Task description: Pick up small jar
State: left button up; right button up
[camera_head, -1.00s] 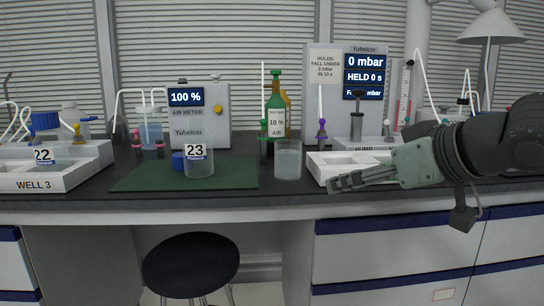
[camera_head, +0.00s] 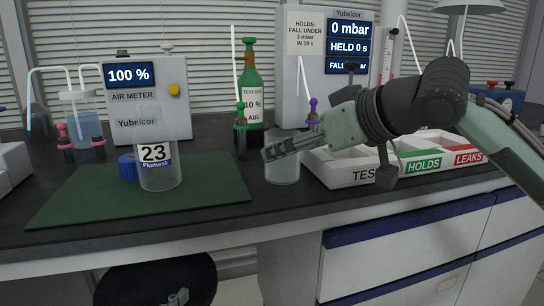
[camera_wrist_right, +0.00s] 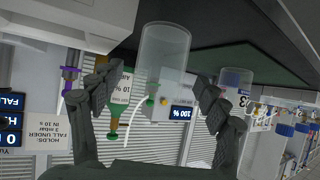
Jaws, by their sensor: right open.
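A small clear jar (camera_head: 283,172) without a label stands upright on the dark bench, right of the green mat. My right gripper (camera_head: 272,151) comes in from the right and overlaps the jar's upper part in the head view. In the right wrist view the open fingers (camera_wrist_right: 158,88) spread to either side of the clear jar (camera_wrist_right: 163,48); I cannot tell whether they touch it. A larger clear jar labelled 23 (camera_head: 158,172) stands on the mat. A small grey piece at the bottom edge of the head view may be my left gripper; its state is unclear.
A blue cap (camera_head: 127,167) lies beside jar 23 on the green mat (camera_head: 75,197). A white sorting tray (camera_head: 345,177) is close right of the small jar. A green gas bottle (camera_head: 250,85) and purple-topped fitting (camera_head: 313,108) stand behind. A dark stool (camera_head: 130,288) is below.

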jog(key=x, duration=0.7)
jog(key=shift+w+a+f+b, duration=0.1)
jog(key=shift+w+a+b, duration=0.1)
jog(key=shift+b, duration=0.2)
pick_arm(q)
jog(key=r, duration=0.1)
jog(key=d+r+t, duration=0.1)
jog(key=r, duration=0.1)
jog(key=d+r+t+h, duration=0.1)
jog(key=shift+s+r, duration=0.2)
pick_arm(e)
jog(key=shift+s, duration=0.1)
jog(key=c, duration=1.6)
